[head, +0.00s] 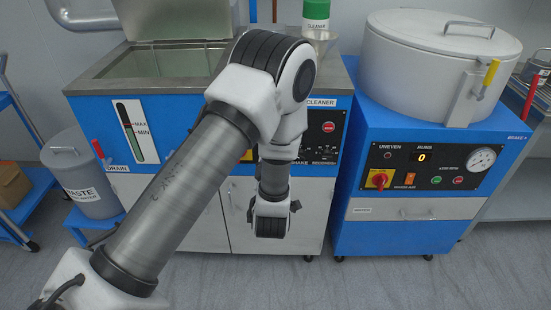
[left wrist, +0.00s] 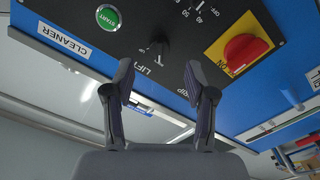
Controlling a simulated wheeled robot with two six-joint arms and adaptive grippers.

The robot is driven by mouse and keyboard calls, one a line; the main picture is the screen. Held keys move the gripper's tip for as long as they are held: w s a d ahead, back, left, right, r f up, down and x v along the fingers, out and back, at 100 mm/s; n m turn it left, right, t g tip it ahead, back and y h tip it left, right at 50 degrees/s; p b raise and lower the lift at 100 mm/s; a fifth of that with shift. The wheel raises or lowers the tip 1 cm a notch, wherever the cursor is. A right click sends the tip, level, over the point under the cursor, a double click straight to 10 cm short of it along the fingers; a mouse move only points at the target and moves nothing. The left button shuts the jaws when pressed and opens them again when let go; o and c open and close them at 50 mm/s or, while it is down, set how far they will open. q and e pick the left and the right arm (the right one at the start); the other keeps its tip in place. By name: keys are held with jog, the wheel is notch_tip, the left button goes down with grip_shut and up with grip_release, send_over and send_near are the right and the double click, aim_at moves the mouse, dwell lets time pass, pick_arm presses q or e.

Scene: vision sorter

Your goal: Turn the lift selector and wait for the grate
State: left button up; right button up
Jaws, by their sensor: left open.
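My left gripper (left wrist: 157,78) is open and empty. Its two fingers point toward the panel, with the selector between and beyond the fingertips, apparently untouched. In the head view my left arm hides the selector and part of the panel. The blue and grey washer tank (head: 100,85) stands with its lid (head: 185,20) raised. I cannot make out a grate inside it. My right gripper is in neither view.
A green START button (left wrist: 108,17) and a red switch on a yellow plate (left wrist: 243,52) flank the selector. A machine with a round lidded drum (head: 425,60) stands at right. A grey waste bin (head: 82,180) stands at left. A green-capped cleaner bottle (head: 316,15) stands behind.

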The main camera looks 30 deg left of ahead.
pick_arm(q)
jog(key=x, duration=0.7)
jog(key=shift+a+r, duration=0.15)
jog(key=shift+r, duration=0.05)
grip_shut()
